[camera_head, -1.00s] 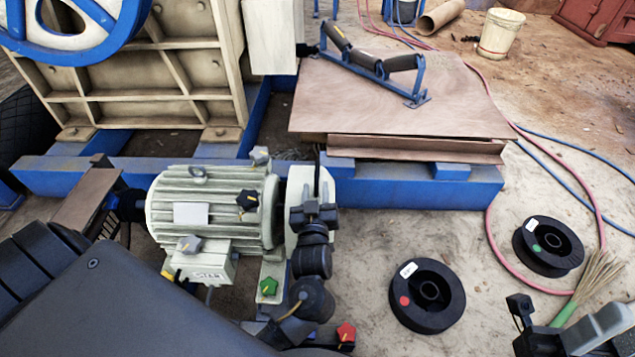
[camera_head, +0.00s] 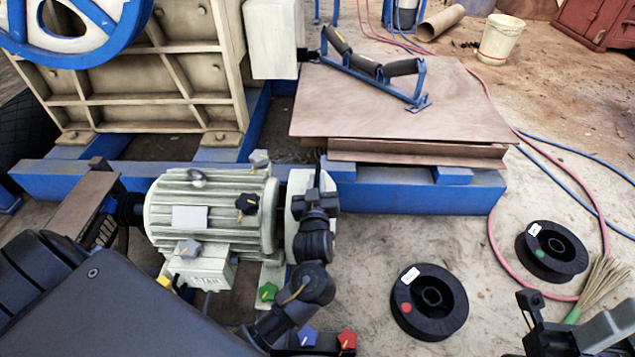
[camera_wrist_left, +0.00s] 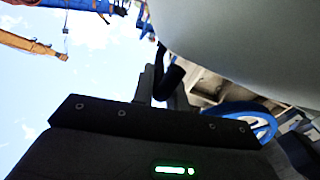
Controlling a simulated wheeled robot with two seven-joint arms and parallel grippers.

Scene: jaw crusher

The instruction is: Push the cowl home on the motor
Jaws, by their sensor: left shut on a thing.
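The ribbed pale-green motor (camera_head: 205,215) lies on its side, left of centre in the head view. The pale round cowl (camera_head: 297,182) stands at the motor's right end, with a dark strip between them. Whether the two touch there cannot be told. My left gripper (camera_head: 315,195) is shut on the cowl from its outer side and hides part of its face. In the left wrist view, a smooth grey surface, probably the cowl (camera_wrist_left: 250,45), fills the upper right beside a dark finger. My right gripper (camera_head: 530,310) is partly in view at the lower right, away from the motor.
A blue frame beam (camera_head: 410,195) runs behind. Two black spools (camera_head: 428,302) and a brush (camera_head: 602,285) lie on the ground at right.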

